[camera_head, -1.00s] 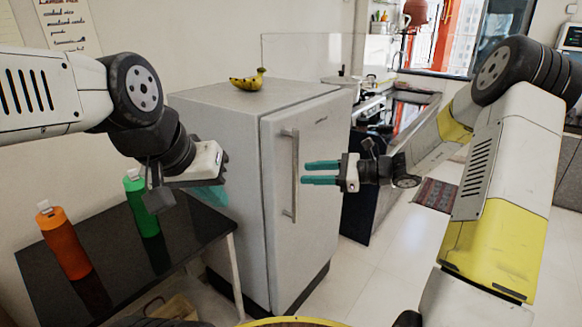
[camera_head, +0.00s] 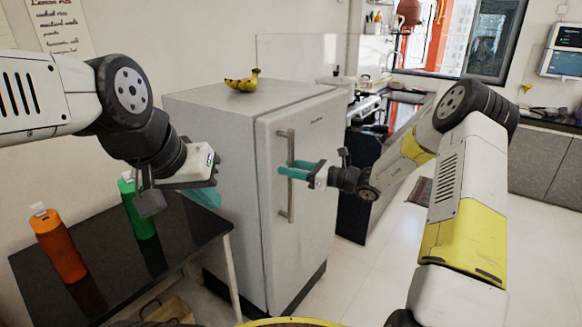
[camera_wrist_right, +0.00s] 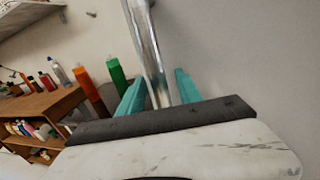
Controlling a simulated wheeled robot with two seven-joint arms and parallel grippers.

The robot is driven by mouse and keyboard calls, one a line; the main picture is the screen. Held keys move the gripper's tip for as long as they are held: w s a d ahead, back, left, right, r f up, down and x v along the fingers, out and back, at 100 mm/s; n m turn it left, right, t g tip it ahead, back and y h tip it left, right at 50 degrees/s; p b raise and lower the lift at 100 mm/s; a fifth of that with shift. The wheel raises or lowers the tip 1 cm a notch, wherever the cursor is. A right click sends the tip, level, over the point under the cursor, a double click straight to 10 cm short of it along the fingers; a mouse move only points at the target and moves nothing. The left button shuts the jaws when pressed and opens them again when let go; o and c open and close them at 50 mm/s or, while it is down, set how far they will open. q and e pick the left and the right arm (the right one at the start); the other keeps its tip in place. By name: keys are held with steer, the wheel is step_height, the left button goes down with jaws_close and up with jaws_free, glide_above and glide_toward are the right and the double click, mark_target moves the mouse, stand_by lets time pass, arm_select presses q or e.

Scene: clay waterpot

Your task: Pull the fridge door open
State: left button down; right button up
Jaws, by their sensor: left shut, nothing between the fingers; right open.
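The white fridge (camera_head: 225,160) stands in the middle of the head view with its door (camera_head: 318,220) closed. A vertical metal handle (camera_head: 291,200) runs along the door's left side. My right gripper (camera_head: 293,169) is at the handle's middle height with its teal fingers open. In the right wrist view the handle bar (camera_wrist_right: 150,55) runs between the open fingers of the right gripper (camera_wrist_right: 157,90); contact cannot be told. My left gripper (camera_head: 207,197) is shut and empty, left of the fridge, over the dark table; its fingertips are partly hidden.
Bananas (camera_head: 242,82) lie on the fridge top. A dark table (camera_head: 105,255) left of the fridge holds an orange bottle (camera_head: 60,245) and a green bottle (camera_head: 138,210). A counter with a stove stands behind right. The floor (camera_head: 365,270) right of the fridge front is clear.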

jaws_close()
stand_by(1.4)
